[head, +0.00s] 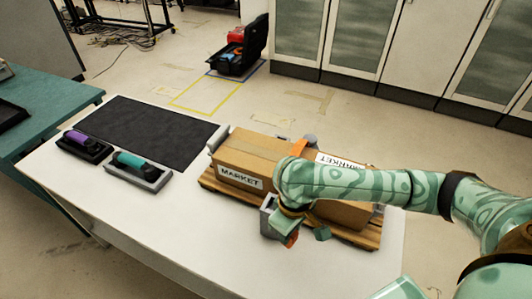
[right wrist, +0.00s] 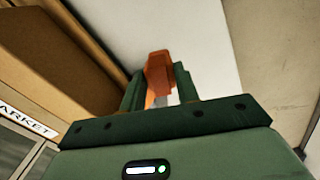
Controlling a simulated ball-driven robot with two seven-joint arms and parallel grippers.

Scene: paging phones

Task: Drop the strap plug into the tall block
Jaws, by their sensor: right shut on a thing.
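The orange strap plug (head: 292,239) is held by my right gripper (head: 303,233), above the table's front side by the pallet. In the right wrist view the plug (right wrist: 159,70) sits between the two green fingers, which are shut on it. A grey tall block (head: 268,216) stands at the pallet's front edge, just left of the gripper. My gripper and forearm hide part of it, so its opening is not clear. Whether the plug touches the block cannot be told. My left gripper is not in view.
Cardboard boxes (head: 236,155) labelled MARKET sit on a wooden pallet (head: 213,181), with an orange strap (head: 298,147) on top. Two phones, purple (head: 76,137) and teal (head: 130,160), rest in cradles beside a black mat (head: 150,128). The white table (head: 190,230) is bare in front.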

